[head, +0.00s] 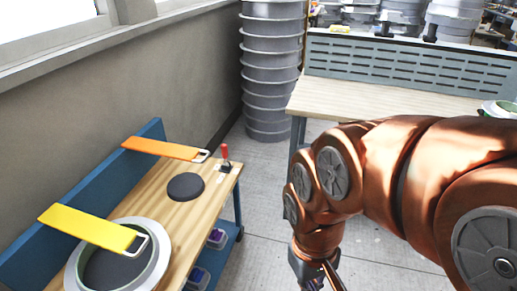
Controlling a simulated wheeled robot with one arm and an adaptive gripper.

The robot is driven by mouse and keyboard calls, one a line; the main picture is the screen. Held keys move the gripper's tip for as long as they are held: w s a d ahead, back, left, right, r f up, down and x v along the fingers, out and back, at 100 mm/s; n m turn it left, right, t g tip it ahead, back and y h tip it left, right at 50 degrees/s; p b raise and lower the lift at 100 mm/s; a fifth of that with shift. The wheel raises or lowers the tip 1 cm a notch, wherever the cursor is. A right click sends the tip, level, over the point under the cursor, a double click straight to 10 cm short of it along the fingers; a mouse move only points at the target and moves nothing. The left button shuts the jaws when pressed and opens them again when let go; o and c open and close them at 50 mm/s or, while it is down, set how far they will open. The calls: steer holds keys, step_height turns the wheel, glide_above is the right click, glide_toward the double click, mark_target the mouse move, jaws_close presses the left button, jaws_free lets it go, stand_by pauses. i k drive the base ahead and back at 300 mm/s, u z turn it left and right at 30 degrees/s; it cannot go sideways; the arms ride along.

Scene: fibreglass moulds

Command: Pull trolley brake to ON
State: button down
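The trolley (206,208) has a wooden top and a blue frame, and stands at the lower left of the head view. A small lever with a red handle (225,153), which looks like the brake, rises from a dark base at the trolley's far right corner. The handle stands roughly upright; any ON marking is too small to read. My gripper (318,282) hangs at the bottom edge of the view, right of the trolley and apart from the lever. Its fingertips are cut off by the frame, so its opening is hidden.
An orange-ended flat bar (160,149) and a yellow one (88,228) extend over the trolley top. A black disc (186,187) and a pale ring mould (160,251) lie there. Bins (217,239) sit below. A workbench (390,98) and stacked grey moulds (270,75) stand behind.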

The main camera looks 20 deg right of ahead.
mark_target(224, 150)
steer(key=u, duration=0.45)
steer(key=k, duration=0.55)
steer(key=z, duration=0.35)
steer(key=i, duration=1.4)
steer(key=u, duration=0.7)
